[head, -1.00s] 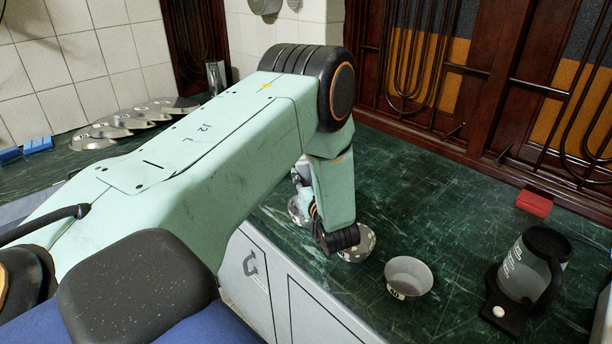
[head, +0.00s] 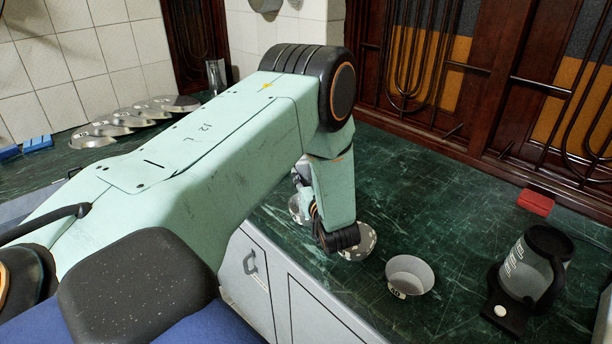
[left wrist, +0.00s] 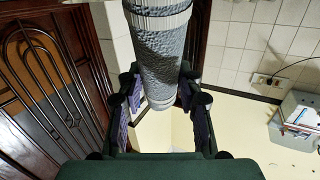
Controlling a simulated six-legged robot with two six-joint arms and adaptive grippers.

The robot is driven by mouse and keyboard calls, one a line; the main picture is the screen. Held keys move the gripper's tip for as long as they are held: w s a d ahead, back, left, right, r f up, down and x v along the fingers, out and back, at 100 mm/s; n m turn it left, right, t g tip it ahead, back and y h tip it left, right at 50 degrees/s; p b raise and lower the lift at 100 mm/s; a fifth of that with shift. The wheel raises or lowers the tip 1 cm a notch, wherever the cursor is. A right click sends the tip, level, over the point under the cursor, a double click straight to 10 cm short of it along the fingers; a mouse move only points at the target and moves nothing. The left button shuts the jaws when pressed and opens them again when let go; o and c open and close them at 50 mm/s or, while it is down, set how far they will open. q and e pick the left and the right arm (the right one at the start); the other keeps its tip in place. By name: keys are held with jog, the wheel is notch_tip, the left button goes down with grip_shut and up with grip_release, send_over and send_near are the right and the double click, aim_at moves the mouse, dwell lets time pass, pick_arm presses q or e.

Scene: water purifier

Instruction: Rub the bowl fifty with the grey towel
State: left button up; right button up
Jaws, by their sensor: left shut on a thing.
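My left gripper (left wrist: 160,98) is shut on a grey, rough-surfaced roll (left wrist: 158,55), which looks like the grey towel. In the head view my left arm hides most of this gripper. An open grey-white bowl (head: 410,277) stands upright on the green counter, with a dark label too small to read for sure. Two more bowls, a speckled one (head: 358,246) and one farther left (head: 297,209), are partly hidden by my left wrist. I cannot tell which bowl is number fifty. My right gripper is not in view.
A dark-lidded jug (head: 535,265) stands at the right on the green counter (head: 440,205). A red block (head: 535,202) lies near the back wall. The counter behind the bowls is clear.

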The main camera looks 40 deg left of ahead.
pick_arm(q)
jog(key=shift+f, duration=0.3)
jog(key=shift+w+b, duration=0.1)
jog(key=shift+b, duration=0.2)
